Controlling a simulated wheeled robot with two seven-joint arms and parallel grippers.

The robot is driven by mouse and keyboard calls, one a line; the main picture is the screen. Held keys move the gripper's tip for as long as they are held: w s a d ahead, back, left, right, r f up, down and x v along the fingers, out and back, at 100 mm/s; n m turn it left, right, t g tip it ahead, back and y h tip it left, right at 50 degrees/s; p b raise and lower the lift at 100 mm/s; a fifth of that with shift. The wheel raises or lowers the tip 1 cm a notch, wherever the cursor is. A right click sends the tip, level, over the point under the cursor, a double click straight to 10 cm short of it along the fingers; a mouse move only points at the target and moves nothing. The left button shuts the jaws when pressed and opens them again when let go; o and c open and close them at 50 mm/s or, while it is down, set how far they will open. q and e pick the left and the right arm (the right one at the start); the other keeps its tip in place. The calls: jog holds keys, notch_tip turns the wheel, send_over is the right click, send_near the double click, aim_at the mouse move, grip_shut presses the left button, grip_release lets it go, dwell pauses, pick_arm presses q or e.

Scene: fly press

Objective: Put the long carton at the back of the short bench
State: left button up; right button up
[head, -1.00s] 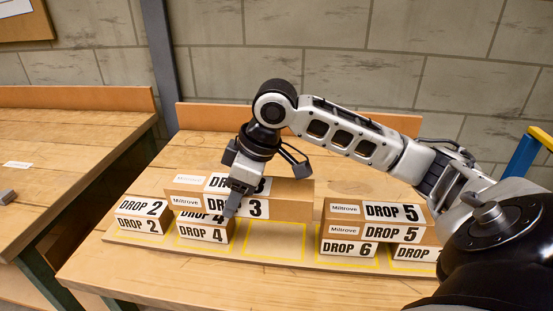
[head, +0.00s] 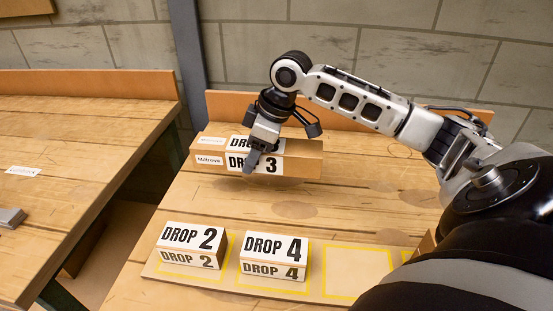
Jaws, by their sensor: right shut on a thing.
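The long carton labelled DROP 3 (head: 304,167) is brown cardboard with white labels, one reading Miltrove. My right gripper (head: 254,162) is shut on it near its middle, one finger showing in front of the label. The carton lies level across the back part of the bench (head: 380,200), in front of its low back board. I cannot tell whether its underside touches the top. My left gripper is not in view.
Short cartons DROP 2 (head: 178,260) and DROP 4 (head: 262,272) stand on a board with yellow outlines at the front; one outline beside them is empty. Bare bench top lies between them and the long carton. Another bench (head: 70,160) stands left, across a gap.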

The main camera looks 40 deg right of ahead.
send_over(263, 177)
jog(key=s, duration=0.1)
jog(key=f, duration=0.6)
jog(key=shift+d+f+b, duration=0.3)
jog(key=shift+d, duration=0.05)
jog(key=shift+d+f, duration=0.15)
jog(key=shift+f, duration=1.5)
jog(key=o, duration=1.3)
jog(key=shift+f, duration=0.15)
jog(key=shift+o, duration=0.3)
jog(key=v, duration=1.2)
jog(key=shift+p, duration=0.3)
